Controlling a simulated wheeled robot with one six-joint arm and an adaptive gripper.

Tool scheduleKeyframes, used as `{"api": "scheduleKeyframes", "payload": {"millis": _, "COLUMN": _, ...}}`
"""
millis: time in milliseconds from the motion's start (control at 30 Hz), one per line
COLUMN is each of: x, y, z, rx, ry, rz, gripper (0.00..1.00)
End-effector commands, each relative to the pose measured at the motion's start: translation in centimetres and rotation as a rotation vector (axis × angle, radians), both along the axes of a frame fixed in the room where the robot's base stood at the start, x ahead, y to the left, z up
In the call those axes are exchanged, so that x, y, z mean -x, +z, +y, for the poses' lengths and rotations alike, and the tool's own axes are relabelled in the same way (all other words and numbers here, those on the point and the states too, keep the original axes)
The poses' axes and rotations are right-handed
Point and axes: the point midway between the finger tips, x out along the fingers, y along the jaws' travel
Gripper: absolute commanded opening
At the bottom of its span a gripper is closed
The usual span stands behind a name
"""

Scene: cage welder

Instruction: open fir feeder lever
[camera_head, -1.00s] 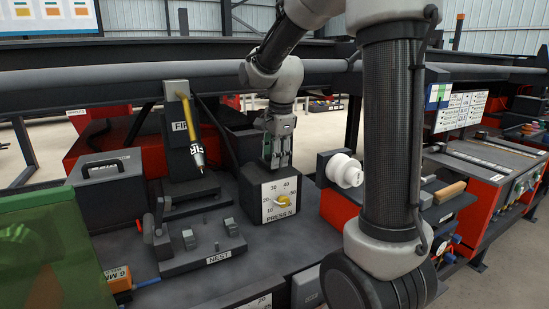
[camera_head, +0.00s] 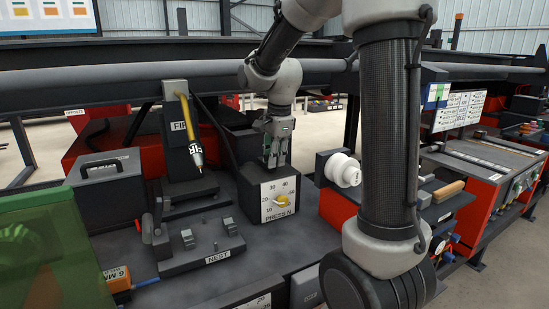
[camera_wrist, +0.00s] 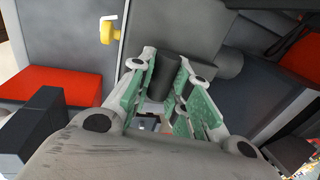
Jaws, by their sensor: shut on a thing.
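The FIR feeder (camera_head: 178,115) is a dark upright post with a FIR label. A yellow lever (camera_head: 188,122) with a pale, dark-lettered end leans across its front. My gripper (camera_head: 274,160) is to the right of it, pointing down over the dark box marked PRESS N (camera_head: 266,212). In the wrist view my gripper's green-padded fingers (camera_wrist: 168,98) are closed around a dark cylinder (camera_wrist: 163,72). I cannot tell what the cylinder belongs to. The yellow lever stands apart from my gripper in the head view.
A NEST fixture (camera_head: 200,250) with small blocks stands in front of the feeder. A dark case (camera_head: 105,180) and green cover (camera_head: 50,250) are at left. A white spool (camera_head: 343,170) is right of the press box. A long rail (camera_head: 120,80) crosses behind.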

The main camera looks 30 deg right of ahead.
Motion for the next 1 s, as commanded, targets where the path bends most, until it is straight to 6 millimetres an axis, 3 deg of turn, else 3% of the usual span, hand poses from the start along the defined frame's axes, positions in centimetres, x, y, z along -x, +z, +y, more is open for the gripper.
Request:
{"api": "scheduleKeyframes", "payload": {"millis": 567, "x": -1.5, "y": 1.8, "z": 0.0, "rx": 0.002, "ry": 0.001, "rz": -0.017, "gripper": 0.00}}
{"api": "scheduleKeyframes", "payload": {"millis": 1000, "x": -4.0, "y": 3.6, "z": 0.0, "rx": 0.001, "ry": 0.001, "rz": -0.013, "gripper": 0.00}}
